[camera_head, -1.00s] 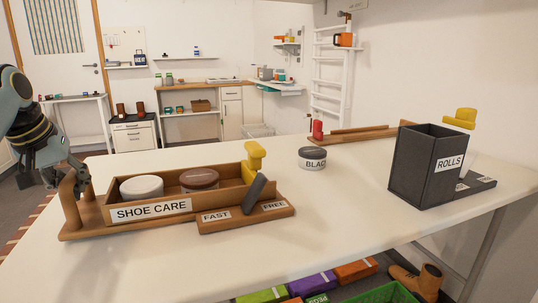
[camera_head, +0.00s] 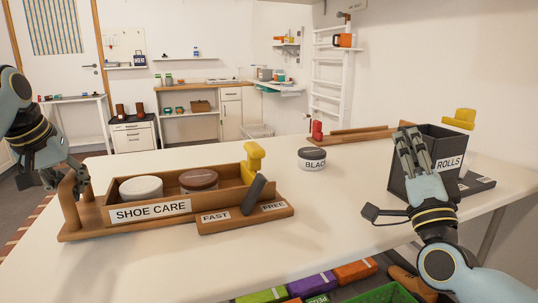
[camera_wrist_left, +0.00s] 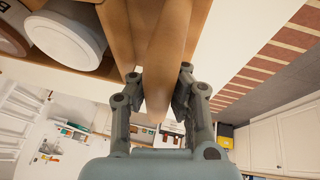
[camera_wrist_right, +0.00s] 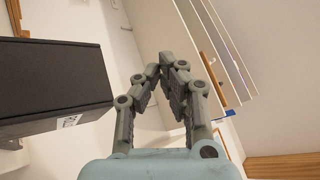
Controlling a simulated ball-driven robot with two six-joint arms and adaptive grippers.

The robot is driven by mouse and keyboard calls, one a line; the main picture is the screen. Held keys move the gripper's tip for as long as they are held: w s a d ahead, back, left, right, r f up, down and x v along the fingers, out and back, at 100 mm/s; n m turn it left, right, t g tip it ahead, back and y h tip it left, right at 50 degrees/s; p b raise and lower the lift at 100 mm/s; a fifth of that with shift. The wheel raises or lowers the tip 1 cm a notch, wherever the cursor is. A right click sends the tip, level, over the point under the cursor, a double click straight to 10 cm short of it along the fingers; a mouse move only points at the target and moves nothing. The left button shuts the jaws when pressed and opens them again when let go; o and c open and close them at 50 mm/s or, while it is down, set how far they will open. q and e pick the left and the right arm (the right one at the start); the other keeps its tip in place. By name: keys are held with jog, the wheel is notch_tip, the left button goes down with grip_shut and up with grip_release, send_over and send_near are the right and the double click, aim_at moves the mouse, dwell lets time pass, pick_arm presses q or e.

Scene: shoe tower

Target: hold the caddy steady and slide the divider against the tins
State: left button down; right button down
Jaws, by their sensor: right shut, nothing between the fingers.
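The wooden caddy (camera_head: 95,219), labelled SHOE CARE, stands on the white table. It holds a tin with a white lid (camera_head: 141,187) and a tin with a brown lid (camera_head: 199,179). The divider with a yellow grip (camera_head: 254,158) stands upright right of the brown tin, apart from it. A dark lever (camera_head: 254,194) leans right on the FAST/FREE plate in front. My left gripper (camera_head: 77,185) is shut on the caddy's left handle; the left wrist view shows the handle (camera_wrist_left: 157,60) between its fingers. My right gripper (camera_head: 412,140) is shut and empty, in front of the black box.
A round tin (camera_head: 312,158) stands behind the caddy's right end. A wooden rack (camera_head: 362,134) lies further back. The table between caddy and box is clear.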

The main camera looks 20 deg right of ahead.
aim_at(259, 156)
jog(key=w+a+f+g+y, duration=0.3)
jog(key=w+a+y, duration=0.3)
jog(key=w+a, duration=0.2)
jog(key=w+a+f+n+g+y, duration=0.1)
jog(key=w+a+f+g+y, duration=0.2)
jog(key=w+a+y, duration=0.4)
jog(key=w+a+f, duration=0.1)
jog(key=w+a, duration=0.1)
jog(key=w, duration=0.4)
jog(key=shift+a+f+y, duration=0.15)
jog(key=shift+y, duration=0.15)
jog(key=a, duration=0.4)
jog(key=shift+a, duration=0.1)
